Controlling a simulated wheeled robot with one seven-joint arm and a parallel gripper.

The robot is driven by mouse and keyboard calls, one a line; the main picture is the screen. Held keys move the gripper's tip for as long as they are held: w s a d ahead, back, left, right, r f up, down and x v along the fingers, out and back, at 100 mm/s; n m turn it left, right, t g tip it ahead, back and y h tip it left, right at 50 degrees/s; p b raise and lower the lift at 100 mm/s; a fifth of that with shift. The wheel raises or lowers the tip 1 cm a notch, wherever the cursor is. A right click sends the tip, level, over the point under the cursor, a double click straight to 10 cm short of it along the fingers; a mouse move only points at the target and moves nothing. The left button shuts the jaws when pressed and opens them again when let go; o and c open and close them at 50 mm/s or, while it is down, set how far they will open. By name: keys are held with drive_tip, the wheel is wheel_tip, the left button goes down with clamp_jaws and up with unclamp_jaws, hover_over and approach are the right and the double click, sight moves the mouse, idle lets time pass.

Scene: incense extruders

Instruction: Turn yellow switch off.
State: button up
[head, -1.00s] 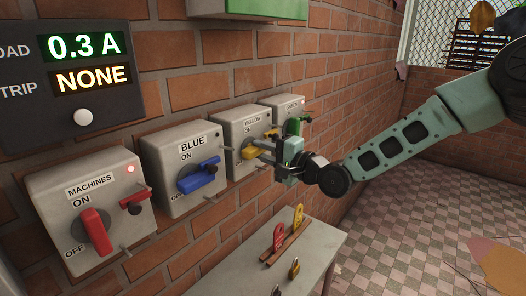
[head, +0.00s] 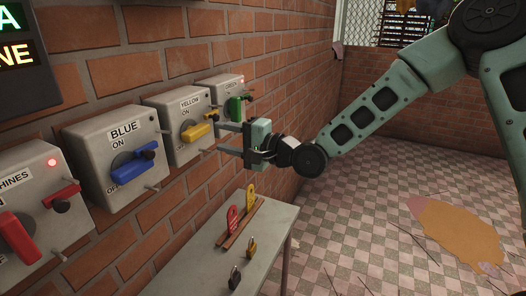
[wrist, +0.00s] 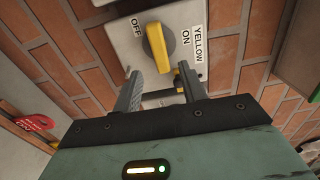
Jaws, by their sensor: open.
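The yellow switch box (head: 179,101) is grey, with a YELLOW label and ON and OFF marks, mounted on the brick wall. Its yellow rotary handle (head: 196,132) also shows in the wrist view (wrist: 158,47), lying between the OFF and ON marks; I cannot tell exactly which mark it points at. A smaller yellow lever (wrist: 186,82) sits at the box's side, partly hidden by a finger. My gripper (head: 222,138) is open and empty in front of the box. In the wrist view its fingertips (wrist: 160,80) look apart from the rotary handle.
The blue switch box (head: 100,137) is left of the yellow one, and the green switch box (head: 215,93) is right. A metal table (head: 190,262) below holds red and yellow tags (head: 240,215) and padlocks (head: 251,246).

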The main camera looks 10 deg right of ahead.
drive_tip(key=b+v, duration=0.1)
drive_tip(key=v, duration=0.9)
drive_tip(key=shift+s+d, duration=0.25)
drive_tip(key=shift+d, duration=0.05)
drive_tip(key=s+a+f+n+g+h, duration=0.45)
drive_tip(key=s+f+n+h, duration=0.3)
drive_tip(key=f, duration=0.25)
drive_tip(key=s+d+n+g+h, duration=0.3)
drive_tip(key=s+n, duration=0.1)
drive_tip(key=s, duration=0.6)
drive_tip(key=s+d+r+n+g+h, duration=0.1)
drive_tip(key=s+d+n+g+h, duration=0.2)
drive_tip(key=s, duration=0.8)
drive_tip(key=shift+s+r+n, duration=0.2)
drive_tip(key=shift+r+n, duration=0.15)
drive_tip(key=shift+n, duration=0.2)
